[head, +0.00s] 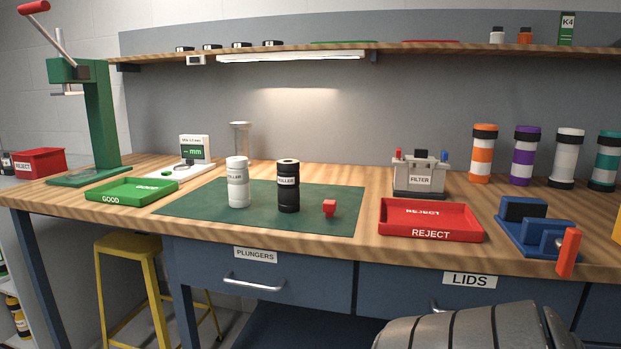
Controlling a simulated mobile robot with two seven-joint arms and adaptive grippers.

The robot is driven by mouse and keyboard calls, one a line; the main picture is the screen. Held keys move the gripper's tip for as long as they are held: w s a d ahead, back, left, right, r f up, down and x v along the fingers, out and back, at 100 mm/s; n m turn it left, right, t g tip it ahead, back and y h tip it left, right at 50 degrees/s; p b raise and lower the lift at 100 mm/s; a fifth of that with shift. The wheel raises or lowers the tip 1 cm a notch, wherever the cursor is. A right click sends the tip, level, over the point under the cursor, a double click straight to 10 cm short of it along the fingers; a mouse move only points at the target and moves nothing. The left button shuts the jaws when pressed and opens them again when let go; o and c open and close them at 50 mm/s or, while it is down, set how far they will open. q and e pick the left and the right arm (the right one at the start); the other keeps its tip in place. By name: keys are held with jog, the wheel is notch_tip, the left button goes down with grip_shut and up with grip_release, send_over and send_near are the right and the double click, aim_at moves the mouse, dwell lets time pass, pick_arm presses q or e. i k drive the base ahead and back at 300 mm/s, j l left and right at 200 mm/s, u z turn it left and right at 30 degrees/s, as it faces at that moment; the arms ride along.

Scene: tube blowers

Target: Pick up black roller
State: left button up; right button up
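The black roller (288,194) stands upright on the dark green mat (215,211) on the workbench. It is a black cylinder with a white label near its top. A white roller (238,186) of similar shape stands upright to its left, a small gap apart. A small red piece (329,208) lies on the mat to the right of the black roller. Neither of my grippers can be made out. A dark grey ribbed part, which may be mine, shows at the bottom right, well short of the mat.
A green GOOD tray (131,192) and a green press (97,120) stand left. A red REJECT tray (431,221), a FILTER box (419,178) and a blue clamp with an orange handle (536,230) stand right. A yellow stool (128,252) is below. The mat's front is clear.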

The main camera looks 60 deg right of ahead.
aim_at(289, 172)
jog(key=z, duration=1.75)
jog(key=i+j+z, duration=0.4)
jog(key=i+j, duration=0.15)
jog(key=j, duration=0.2)
jog(key=i+j+z, duration=0.15)
jog(key=j, duration=0.3)
jog(key=i, duration=0.05)
